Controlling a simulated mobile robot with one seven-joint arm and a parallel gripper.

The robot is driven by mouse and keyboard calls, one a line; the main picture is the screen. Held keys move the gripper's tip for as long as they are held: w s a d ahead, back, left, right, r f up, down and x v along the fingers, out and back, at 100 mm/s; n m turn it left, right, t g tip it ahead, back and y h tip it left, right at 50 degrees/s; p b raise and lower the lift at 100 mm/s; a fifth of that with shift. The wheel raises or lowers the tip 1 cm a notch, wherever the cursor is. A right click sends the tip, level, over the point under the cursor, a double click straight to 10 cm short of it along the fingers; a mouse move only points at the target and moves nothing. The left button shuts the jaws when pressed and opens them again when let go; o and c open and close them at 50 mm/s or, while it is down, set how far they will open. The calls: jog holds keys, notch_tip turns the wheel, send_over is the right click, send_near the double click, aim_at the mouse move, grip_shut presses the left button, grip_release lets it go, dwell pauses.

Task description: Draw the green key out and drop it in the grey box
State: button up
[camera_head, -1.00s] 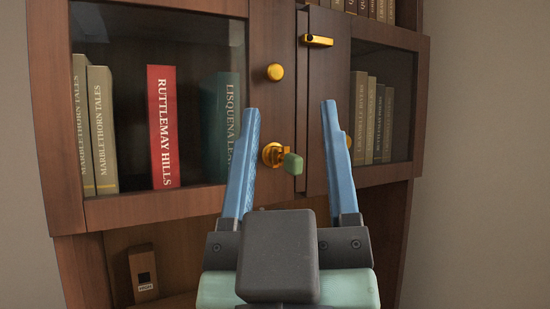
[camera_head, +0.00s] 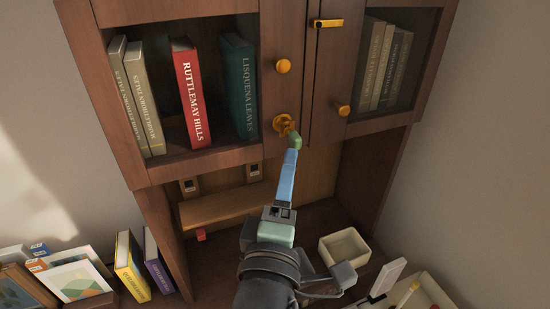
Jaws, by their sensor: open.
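The green key (camera_head: 296,141) sits in the brass lock (camera_head: 284,125) at the lower edge of the left cabinet door. Its green head sticks out, partly hidden behind the fingertips. My gripper (camera_head: 292,151) reaches up to it from below, its blue fingers seen nearly edge-on, so they overlap as one. The fingers are open, with their tips at the key's head; I cannot tell whether they touch it. A pale, cream-grey open box (camera_head: 323,252) stands on the lower surface, right of my wrist. It looks empty.
Brass knobs (camera_head: 283,66) and a latch (camera_head: 328,23) stick out from the doors above. A shelf (camera_head: 228,203) lies below the cabinet. Books (camera_head: 130,268) stand at lower left, and a pale tray (camera_head: 433,288) with items sits at lower right.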

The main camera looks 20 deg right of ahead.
aim_at(294, 146)
jog(key=shift+x, duration=4.5)
grip_shut()
